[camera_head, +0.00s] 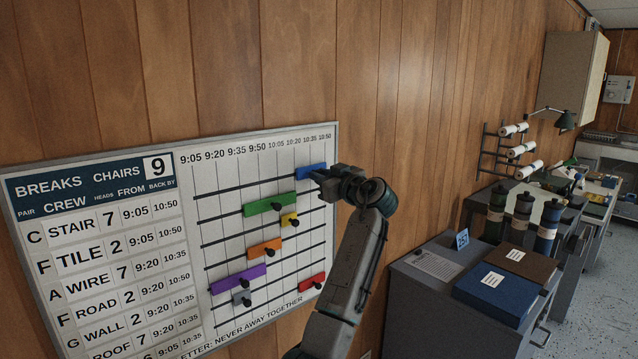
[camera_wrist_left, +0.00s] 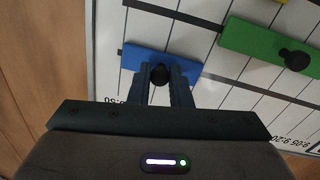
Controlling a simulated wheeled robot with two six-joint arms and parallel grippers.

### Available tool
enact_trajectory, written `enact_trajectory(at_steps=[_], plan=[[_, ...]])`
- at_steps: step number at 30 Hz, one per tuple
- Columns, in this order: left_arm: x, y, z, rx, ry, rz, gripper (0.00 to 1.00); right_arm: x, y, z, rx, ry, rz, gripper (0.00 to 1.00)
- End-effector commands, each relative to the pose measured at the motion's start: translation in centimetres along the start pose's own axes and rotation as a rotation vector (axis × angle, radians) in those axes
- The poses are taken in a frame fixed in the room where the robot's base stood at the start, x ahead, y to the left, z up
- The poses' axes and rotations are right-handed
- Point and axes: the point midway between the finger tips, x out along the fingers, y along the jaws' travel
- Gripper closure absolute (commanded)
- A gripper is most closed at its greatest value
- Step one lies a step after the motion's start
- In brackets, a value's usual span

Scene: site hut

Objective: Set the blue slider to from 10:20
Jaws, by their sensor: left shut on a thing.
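The whiteboard planner (camera_head: 240,225) hangs on the wood wall, with time labels from 9:05 to 10:50 along its top. The blue slider (camera_head: 303,173) sits on the top rail at the right. Its left end is roughly below the 10:20 label; its right end is near the board's right edge. My left gripper (camera_head: 322,176) is shut on the slider's black knob and hides part of its right side. In the left wrist view the blue slider (camera_wrist_left: 140,60) lies flat on the board, with the knob (camera_wrist_left: 160,75) between the fingers. My right gripper is out of view.
A green slider (camera_head: 268,205) and a yellow slider (camera_head: 289,219) are below the blue one; orange, purple, grey and red sliders are lower. A grey cabinet (camera_head: 420,290) with blue and brown binders stands at the right. Bare wall (camera_head: 420,110) is right of the board.

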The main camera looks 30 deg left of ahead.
Motion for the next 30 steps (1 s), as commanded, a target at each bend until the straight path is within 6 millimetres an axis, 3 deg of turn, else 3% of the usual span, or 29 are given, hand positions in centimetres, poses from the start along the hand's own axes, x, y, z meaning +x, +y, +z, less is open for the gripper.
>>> enact_trajectory(at_steps=[9,10,13,23,30], plan=[[-0.1,0.2,-0.3,-0.005,0.001,0.006,1.00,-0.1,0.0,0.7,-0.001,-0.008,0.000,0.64],[-0.1,0.2,-0.3,-0.005,0.001,0.006,0.77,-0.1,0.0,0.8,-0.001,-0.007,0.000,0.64],[-0.1,0.2,-0.3,-0.005,0.001,0.005,0.60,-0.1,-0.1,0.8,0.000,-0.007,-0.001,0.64],[-0.4,0.1,-0.1,-0.004,0.000,0.004,0.60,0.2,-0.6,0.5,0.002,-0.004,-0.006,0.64],[-4.4,0.2,0.3,-0.006,-0.002,0.007,0.60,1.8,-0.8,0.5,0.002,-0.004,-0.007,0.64]])
